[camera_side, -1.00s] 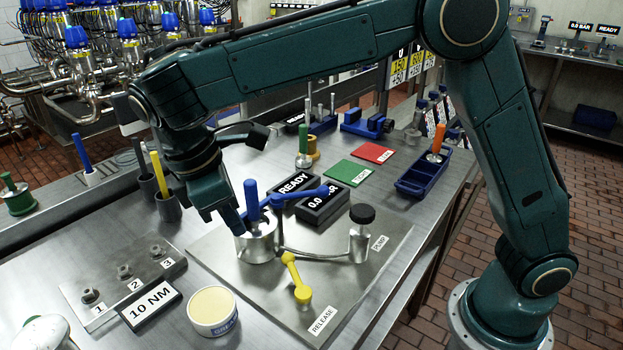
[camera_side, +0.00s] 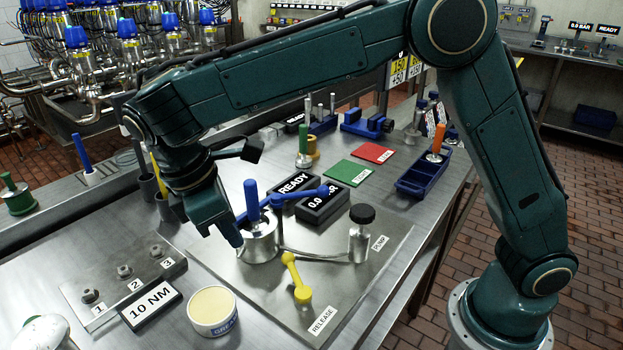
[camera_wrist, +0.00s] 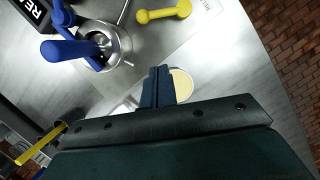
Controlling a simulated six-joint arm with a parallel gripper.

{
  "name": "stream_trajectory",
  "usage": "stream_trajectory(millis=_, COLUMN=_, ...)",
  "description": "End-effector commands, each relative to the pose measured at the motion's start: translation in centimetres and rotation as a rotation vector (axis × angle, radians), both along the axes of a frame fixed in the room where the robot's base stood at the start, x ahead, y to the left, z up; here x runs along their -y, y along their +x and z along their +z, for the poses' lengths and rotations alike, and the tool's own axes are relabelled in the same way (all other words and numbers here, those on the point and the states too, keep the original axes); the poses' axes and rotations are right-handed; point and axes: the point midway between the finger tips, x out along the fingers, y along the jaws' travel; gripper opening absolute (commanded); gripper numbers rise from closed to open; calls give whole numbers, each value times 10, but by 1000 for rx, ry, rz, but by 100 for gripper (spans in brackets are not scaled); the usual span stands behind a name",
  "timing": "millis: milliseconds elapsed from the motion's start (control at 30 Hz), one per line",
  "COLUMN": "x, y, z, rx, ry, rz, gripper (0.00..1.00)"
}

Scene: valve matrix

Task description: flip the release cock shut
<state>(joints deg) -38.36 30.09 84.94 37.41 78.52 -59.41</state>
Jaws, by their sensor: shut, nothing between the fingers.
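The release cock is a yellow lever (camera_side: 295,277) on the steel plate (camera_side: 352,268), behind the RELEASE label (camera_side: 322,320). Its bar runs from a knob near the label back toward the metal pot (camera_side: 259,243). In the wrist view the yellow lever (camera_wrist: 164,12) lies at the top, clear of the fingers. My gripper (camera_side: 237,240) is shut and empty, pointing down at the left side of the pot. In the wrist view its blue fingertips (camera_wrist: 157,75) are together, in front of the grease tub. Whether it touches the pot is unclear.
A blue upright handle (camera_side: 252,200) and blue lever (camera_side: 300,194) stand at the pot. A hose joins it to the black-capped pump cylinder (camera_side: 360,234). The display reads 0.0 BAR (camera_side: 322,202). A grease tub (camera_side: 212,310) and 10 NM display (camera_side: 151,304) stand in front.

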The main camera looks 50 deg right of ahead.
Motion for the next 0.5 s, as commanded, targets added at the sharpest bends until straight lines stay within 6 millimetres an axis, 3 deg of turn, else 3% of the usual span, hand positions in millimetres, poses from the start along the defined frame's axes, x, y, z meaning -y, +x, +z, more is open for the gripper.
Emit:
stream_trajectory(millis=267, x=5, y=-3, z=-17, rx=-3, ry=3, rz=-2, gripper=0)
stream_trajectory(millis=500, x=14, y=-8, z=-49, rx=-5, ry=0, rz=-3, gripper=0)
